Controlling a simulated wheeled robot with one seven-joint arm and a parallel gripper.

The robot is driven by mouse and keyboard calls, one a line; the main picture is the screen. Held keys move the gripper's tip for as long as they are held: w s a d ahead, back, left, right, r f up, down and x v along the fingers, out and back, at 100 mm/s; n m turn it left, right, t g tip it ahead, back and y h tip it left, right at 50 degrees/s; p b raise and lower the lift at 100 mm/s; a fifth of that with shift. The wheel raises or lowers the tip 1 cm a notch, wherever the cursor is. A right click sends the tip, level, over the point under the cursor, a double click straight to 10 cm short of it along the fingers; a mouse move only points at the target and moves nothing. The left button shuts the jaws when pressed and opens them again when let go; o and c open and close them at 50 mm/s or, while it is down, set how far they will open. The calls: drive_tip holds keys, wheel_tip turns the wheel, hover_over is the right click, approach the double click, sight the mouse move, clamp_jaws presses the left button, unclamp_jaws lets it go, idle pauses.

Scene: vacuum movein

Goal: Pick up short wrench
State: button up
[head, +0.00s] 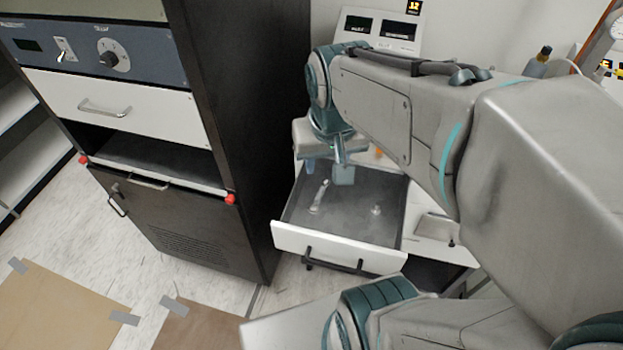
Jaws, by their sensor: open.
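A short, pale metal wrench-like tool (319,196) lies in the open drawer (338,241), toward its left side. I take it to be the short wrench. My gripper (327,171) hangs over the back part of the drawer, above and just behind the tool in the picture. Its two fingers are apart, and nothing shows between them. I cannot tell how high the fingertips are above the drawer floor. My arm hides part of the area behind the drawer.
A small metal piece (376,210) lies in the drawer's right half. A tall dark cabinet (232,120) stands close on the left. A device with dark displays (377,30) stands behind. Brown sheets (62,303) are taped to the floor at the lower left.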

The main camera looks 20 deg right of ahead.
drive_tip(key=w+d+f+m+g+b, duration=0.35)
drive_tip(key=w+f+m+b, duration=0.25)
drive_tip(key=w+f+b, duration=0.7)
drive_tip(key=p, duration=0.2)
hover_over(319, 195)
drive_tip(key=shift+t, duration=0.35)
drive_tip(key=f, duration=1)
drive_tip(key=shift+s+f, duration=0.2)
drive_tip(key=shift+f, duration=0.2)
drive_tip(key=f, duration=0.6)
drive_tip(key=shift+w+f+b, duration=0.2)
drive_tip(key=shift+w+b, duration=0.05)
drive_tip(key=shift+b, duration=0.05)
clamp_jaws()
